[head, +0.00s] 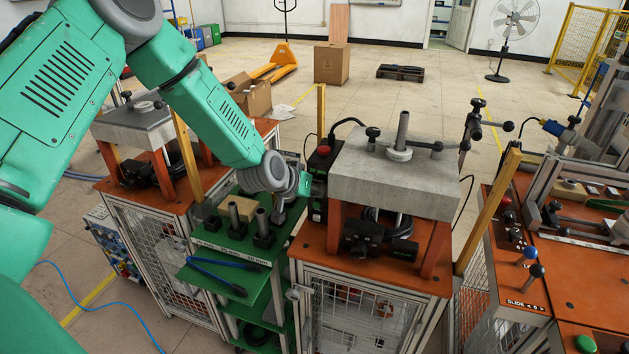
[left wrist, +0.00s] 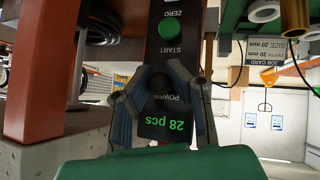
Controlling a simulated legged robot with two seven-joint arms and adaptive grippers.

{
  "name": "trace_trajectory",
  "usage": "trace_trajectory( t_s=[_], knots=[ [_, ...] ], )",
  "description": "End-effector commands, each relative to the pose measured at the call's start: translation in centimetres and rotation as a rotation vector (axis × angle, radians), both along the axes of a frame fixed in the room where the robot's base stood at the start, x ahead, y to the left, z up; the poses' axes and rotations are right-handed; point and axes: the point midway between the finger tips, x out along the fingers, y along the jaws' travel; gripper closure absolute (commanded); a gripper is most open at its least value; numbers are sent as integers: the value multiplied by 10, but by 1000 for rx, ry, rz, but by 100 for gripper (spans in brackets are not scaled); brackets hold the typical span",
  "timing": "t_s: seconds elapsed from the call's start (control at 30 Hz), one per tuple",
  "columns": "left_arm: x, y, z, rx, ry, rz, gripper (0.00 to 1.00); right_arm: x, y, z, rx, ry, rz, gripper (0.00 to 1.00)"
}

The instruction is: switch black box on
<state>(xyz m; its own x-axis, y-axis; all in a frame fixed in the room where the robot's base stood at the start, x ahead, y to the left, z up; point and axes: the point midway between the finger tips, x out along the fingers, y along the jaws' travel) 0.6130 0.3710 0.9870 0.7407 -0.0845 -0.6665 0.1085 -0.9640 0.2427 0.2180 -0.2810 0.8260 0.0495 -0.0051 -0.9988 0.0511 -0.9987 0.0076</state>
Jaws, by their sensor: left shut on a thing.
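The black box (head: 319,185) stands upright on the orange-topped heater table, left of the concrete block, with a red button on its top. In the left wrist view its face (left wrist: 166,122) appears upside down, with a green "28 pcs" display, a dark knob marked "POWER" and a green button (left wrist: 167,29) marked "START". My left gripper (left wrist: 160,88) has its two fingers on either side of the dark power knob and is shut on it; the contact is partly hidden. In the head view my left gripper (head: 303,184) reaches the box from its left side. My right gripper is not in view.
A green shelf (head: 225,276) with upright metal cylinders (head: 235,217) and blue-handled tongs (head: 219,273) stands below my left wrist. The concrete block (head: 392,184) on orange supports is close on the box's right. A wooden post (head: 321,115) rises behind.

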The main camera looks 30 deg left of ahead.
Motion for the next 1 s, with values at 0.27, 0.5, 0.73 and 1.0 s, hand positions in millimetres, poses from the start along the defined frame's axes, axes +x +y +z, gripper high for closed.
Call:
trace_trajectory(
  t_s=[0.27,0.5,0.73,1.0],
  knots=[
    [2,1,4,-23,101,-1,100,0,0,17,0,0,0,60],
    [2,1,3,-30,126,0,100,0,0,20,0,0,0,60],
    [2,1,3,-30,126,0,100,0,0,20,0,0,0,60],
    [3,1,4,-30,125,0,61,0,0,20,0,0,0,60]
  ],
)
